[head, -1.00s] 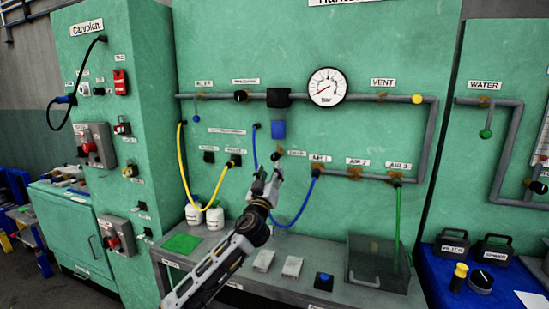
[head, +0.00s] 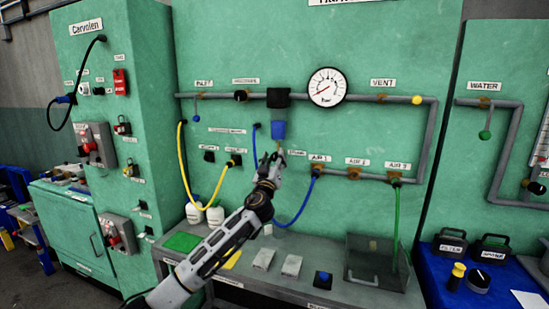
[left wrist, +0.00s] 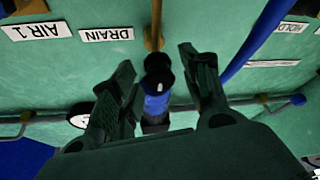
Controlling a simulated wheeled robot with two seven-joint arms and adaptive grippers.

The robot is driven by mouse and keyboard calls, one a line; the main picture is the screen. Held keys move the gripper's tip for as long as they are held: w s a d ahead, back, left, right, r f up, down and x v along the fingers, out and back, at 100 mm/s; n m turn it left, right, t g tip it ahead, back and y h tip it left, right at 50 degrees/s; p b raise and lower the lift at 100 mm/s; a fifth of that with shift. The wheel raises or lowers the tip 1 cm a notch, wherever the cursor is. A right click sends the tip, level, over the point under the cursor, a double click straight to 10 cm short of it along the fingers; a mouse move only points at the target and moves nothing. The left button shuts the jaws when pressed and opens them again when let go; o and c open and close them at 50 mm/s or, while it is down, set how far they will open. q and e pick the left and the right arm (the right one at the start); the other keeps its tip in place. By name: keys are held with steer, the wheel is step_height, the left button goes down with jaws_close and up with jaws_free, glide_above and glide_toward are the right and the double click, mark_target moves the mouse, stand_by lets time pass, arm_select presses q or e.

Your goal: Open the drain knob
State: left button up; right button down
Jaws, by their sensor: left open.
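The black drain knob (left wrist: 158,63) shows in the left wrist view, near the white DRAIN label (left wrist: 106,34). My left gripper (left wrist: 155,65) is open, with one finger on each side of the knob; I cannot tell whether either touches it. In the head view my left gripper (head: 271,164) is up against the panel just left of the DRAIN label (head: 297,153), below the blue filter bowl (head: 278,130), and it hides the knob there. My right gripper is not in view.
A blue hose (head: 297,215) hangs close to my gripper, and a yellow hose (head: 205,207) hangs to its left. A grey pipe with a pressure gauge (head: 327,87) runs above. The grey bench (head: 255,283) below holds several small items.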

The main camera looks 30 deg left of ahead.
arm_select(q)
steer(key=shift+w+a+r, duration=0.2)
steer(key=shift+w, duration=0.25)
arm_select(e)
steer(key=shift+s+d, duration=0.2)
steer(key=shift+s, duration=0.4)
arm_select(q)
jaws_close()
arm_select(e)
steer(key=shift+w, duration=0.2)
